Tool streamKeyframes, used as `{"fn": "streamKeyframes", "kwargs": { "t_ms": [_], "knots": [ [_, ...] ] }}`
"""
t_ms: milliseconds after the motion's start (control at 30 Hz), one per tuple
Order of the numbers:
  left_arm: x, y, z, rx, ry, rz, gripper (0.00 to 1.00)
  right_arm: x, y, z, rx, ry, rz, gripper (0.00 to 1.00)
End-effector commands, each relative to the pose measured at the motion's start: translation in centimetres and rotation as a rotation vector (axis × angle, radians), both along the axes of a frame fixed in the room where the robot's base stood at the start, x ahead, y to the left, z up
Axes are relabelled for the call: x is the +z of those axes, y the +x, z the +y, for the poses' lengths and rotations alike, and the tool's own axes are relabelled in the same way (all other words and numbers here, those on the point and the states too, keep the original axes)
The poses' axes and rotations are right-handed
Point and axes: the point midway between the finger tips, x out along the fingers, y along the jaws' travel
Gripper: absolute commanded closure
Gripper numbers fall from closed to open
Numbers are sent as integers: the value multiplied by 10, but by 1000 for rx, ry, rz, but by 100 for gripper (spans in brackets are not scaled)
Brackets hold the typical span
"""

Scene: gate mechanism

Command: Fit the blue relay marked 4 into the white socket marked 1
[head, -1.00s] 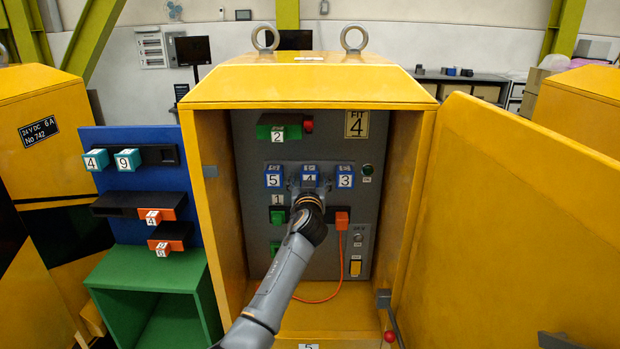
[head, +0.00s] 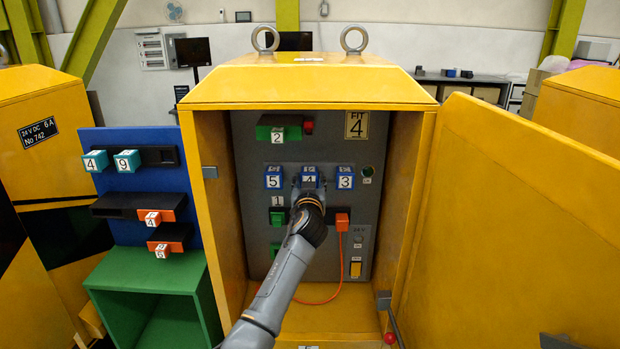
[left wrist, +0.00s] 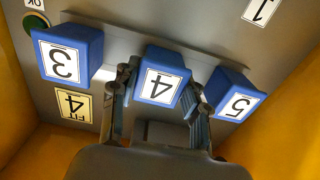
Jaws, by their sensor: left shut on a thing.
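The blue relay marked 4 (head: 309,180) is in the middle of a row on the grey panel, between blue blocks marked 5 (head: 273,177) and 3 (head: 345,177). My left gripper (left wrist: 158,90) is shut on this relay, one finger on each side, and it also shows in the left wrist view (left wrist: 160,80). A white plate marked 1 (head: 277,200) is on the panel below block 5, above a green block. The socket itself cannot be made out. Whether the relay touches the panel is hidden. My right gripper is not in view.
The yellow cabinet (head: 310,85) surrounds the panel, with its door (head: 530,220) open at right. A "FIT 4" sign (head: 357,125) is at upper right. An orange cable (head: 340,265) hangs below an orange plug (head: 342,221). A blue rack (head: 140,205) stands at left.

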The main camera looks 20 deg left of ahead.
Motion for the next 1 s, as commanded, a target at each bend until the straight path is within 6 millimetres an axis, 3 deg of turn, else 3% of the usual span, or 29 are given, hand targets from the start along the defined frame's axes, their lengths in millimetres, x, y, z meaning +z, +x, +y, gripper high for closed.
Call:
{"fn": "streamKeyframes", "kwargs": {
  "t_ms": [567, 1000],
  "knots": [
    [0, -7, -3, -1, 0, 1, 87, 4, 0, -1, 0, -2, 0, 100],
    [0, -32, -10, -2, -1, 1, 87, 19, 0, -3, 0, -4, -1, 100]
  ]
}}
